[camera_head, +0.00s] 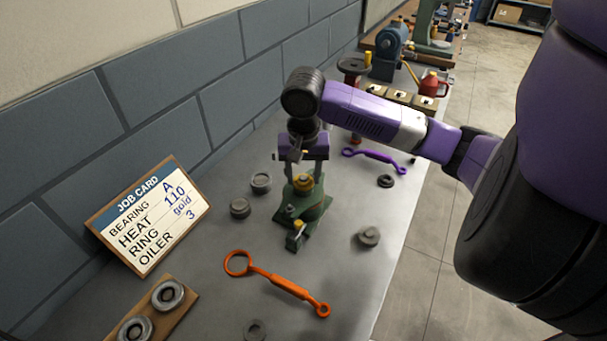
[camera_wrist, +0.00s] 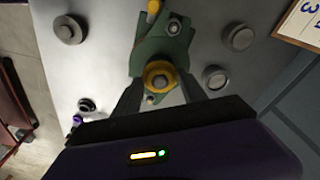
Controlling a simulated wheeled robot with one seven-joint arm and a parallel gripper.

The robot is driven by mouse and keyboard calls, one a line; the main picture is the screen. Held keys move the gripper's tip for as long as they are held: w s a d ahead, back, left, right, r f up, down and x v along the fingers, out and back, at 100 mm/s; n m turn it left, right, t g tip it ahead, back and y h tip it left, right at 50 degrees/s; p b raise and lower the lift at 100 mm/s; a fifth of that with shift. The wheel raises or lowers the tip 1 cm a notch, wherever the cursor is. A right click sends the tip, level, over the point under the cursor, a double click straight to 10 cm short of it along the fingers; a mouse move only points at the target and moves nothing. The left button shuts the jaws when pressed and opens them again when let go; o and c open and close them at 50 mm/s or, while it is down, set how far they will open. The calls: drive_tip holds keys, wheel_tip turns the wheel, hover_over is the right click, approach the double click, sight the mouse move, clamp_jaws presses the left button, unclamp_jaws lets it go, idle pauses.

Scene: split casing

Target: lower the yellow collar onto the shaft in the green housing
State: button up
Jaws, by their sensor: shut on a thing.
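The green housing (camera_head: 312,208) stands upright on the grey bench, and its base also shows in the wrist view (camera_wrist: 150,48). The yellow collar (camera_head: 304,183) is at the top middle of the housing. In the wrist view the collar (camera_wrist: 148,69) appears as a ring with a grey centre. My gripper (camera_head: 304,187) points down from above, its two dark fingers on either side of the collar, shut on it. The shaft is mostly hidden; I cannot tell how far the collar sits over it.
An orange wrench (camera_head: 278,282) lies in front and a purple wrench (camera_head: 375,157) behind. A job card (camera_head: 150,215) leans at the wall. Clear bench lies between them.

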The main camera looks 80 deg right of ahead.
drive_tip(key=shift+f, duration=0.2)
idle(0.6)
drive_tip(key=o, duration=1.4)
wheel_tip(320, 180, up, 7)
drive_tip(key=p, duration=0.6)
drive_tip(key=shift+f, duration=0.1)
drive_tip(key=r, duration=0.5)
drive_tip(key=a+r, duration=0.1)
drive_tip(key=r, duration=0.1)
drive_tip(key=shift+s+r, duration=0.15)
drive_tip(key=shift+r, duration=0.2)
